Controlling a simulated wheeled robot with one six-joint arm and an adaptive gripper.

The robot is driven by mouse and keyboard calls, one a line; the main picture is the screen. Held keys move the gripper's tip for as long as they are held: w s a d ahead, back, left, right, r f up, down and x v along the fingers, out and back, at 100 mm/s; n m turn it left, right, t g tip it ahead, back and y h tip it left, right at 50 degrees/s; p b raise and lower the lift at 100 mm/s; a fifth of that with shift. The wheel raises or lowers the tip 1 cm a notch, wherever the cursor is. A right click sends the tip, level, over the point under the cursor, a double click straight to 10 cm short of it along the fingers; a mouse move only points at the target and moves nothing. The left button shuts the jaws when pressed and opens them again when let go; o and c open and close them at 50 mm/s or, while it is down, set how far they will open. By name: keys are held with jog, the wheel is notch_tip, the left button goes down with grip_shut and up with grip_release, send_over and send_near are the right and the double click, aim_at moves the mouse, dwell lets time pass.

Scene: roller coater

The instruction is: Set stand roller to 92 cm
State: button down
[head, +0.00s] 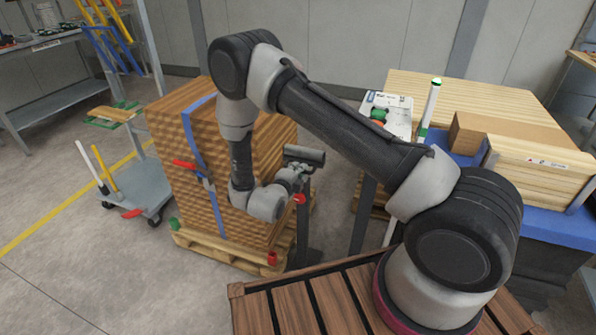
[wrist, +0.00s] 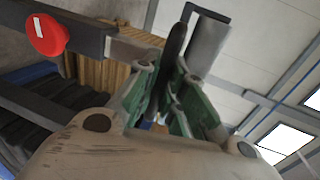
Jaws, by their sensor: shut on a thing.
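The stand roller has a dark grey roller (head: 304,155) on top of an upright dark post (head: 304,232), with a red knob (head: 299,199) on the post. My gripper (head: 297,173) is just below the roller, at the head of the stand. In the wrist view its fingers (wrist: 178,85) are closed around the black roller bracket (wrist: 173,52). The grey roller (wrist: 208,42) lies beyond the fingertips. The red knob (wrist: 47,34) sits on the dark outer tube, apart from my gripper, and a lighter inner tube (wrist: 132,50) comes out of it. No height scale is readable.
A tall strapped wooden stack (head: 180,150) on a pallet (head: 225,252) stands left of the stand. A control panel (head: 388,112) and a blue bench (head: 560,218) with boards are on the right. A cart (head: 138,190) stands at far left, with open floor before it.

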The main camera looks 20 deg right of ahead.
notch_tip(320, 180, up, 12)
jog(key=shift+r, duration=0.1)
jog(key=c, duration=1.5)
grip_release()
jog(key=shift+a, duration=0.1)
jog(key=v, duration=1.2)
jog(key=shift+f, duration=0.25)
